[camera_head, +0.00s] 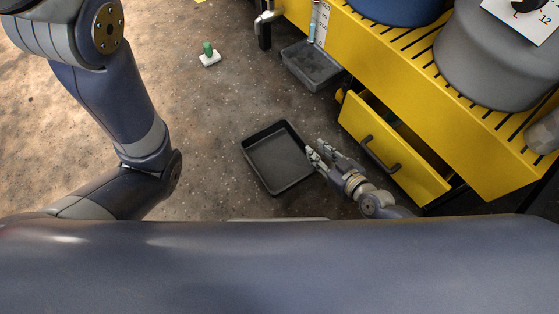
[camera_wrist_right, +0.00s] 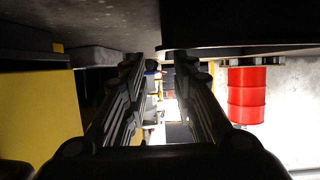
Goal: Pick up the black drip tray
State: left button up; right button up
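The black drip tray (camera_head: 278,157) is a shallow, empty, square tray lying on the floor in the middle of the head view. My right gripper (camera_head: 315,148) is at the tray's right rim, with its fingers pointing toward it. In the right wrist view a gap shows between the two fingers (camera_wrist_right: 159,75), so it is open. A dark edge, apparently the tray, crosses the upper right there (camera_wrist_right: 250,50). I cannot tell whether a finger touches the rim. My left arm comes in from the left, but its gripper is out of view.
A yellow platform (camera_head: 440,75) with slots carries a grey drum (camera_head: 490,60) and a blue drum (camera_head: 395,8). Its drawer (camera_head: 385,165) stands open close to my right arm. Floor left of the tray is clear.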

aim_at(303, 142)
jog(key=x, duration=0.3)
jog(key=shift+f+b, duration=0.15)
jog(key=shift+b, duration=0.25)
jog(key=b+x, duration=0.1)
jog(key=x, duration=0.1)
jog(key=b+x, duration=0.1)
jog(key=x, duration=0.1)
jog(key=shift+s+a, duration=0.2)
jog(key=shift+a, duration=0.05)
jog(key=shift+w+a+f+b, duration=0.15)
jog(key=shift+w+a+b, duration=0.15)
jog(key=shift+w, duration=0.2)
grip_shut()
